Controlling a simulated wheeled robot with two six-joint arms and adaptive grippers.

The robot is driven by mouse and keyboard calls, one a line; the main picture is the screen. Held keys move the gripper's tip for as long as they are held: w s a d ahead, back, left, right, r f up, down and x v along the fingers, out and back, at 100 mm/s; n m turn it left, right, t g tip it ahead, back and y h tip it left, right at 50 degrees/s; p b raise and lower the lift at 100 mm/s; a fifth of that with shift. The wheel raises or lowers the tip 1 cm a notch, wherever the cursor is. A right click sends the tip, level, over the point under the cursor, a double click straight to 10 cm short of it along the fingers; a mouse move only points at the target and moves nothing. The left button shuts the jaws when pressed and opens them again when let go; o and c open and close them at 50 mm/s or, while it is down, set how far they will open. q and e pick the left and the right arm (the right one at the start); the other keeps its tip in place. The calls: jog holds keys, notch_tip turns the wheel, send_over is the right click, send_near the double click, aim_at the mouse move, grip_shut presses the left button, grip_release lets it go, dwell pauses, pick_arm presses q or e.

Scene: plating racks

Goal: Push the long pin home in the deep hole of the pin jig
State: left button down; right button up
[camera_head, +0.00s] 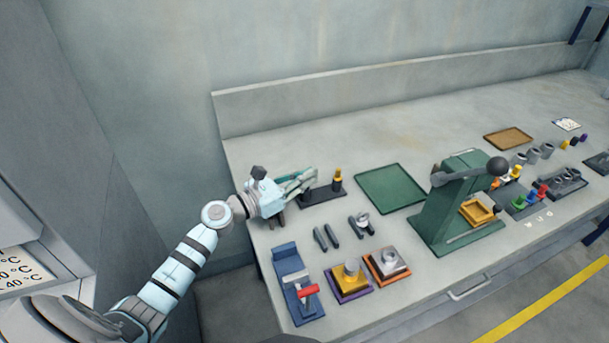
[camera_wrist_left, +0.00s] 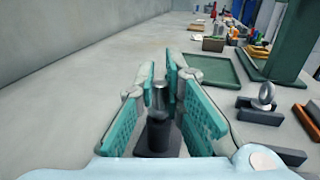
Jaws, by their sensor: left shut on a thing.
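The pin jig is a long dark base (camera_head: 325,194) on the bench, with a yellow-topped dark piece (camera_head: 338,180) standing at its right end. My left gripper (camera_head: 303,181) is over the jig's left part. In the left wrist view its teal-padded fingers (camera_wrist_left: 162,82) stand either side of a grey metal pin (camera_wrist_left: 160,97) and are shut on it. The pin is upright above a dark round post of the jig (camera_wrist_left: 156,135). How deep the pin sits in the hole cannot be told. In the head view the fingers hide the pin. My right gripper is not in view.
A green tray (camera_head: 390,188) lies right of the jig, with a green lever press (camera_head: 458,205) beyond it. Small dark parts (camera_head: 326,238), a blue fixture (camera_head: 293,280) and two coloured stands (camera_head: 350,278) (camera_head: 387,264) are nearer the front. The bench behind the jig is clear.

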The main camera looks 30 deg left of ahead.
pick_arm(q)
jog(key=shift+r+p, duration=1.5)
jog(key=shift+f+b, duration=0.3)
jog(key=shift+b, duration=0.1)
dwell(0.5)
jog(key=shift+f+b, duration=0.3)
jog(key=shift+f+b, duration=0.95)
jog(key=c, duration=1.6)
grip_release()
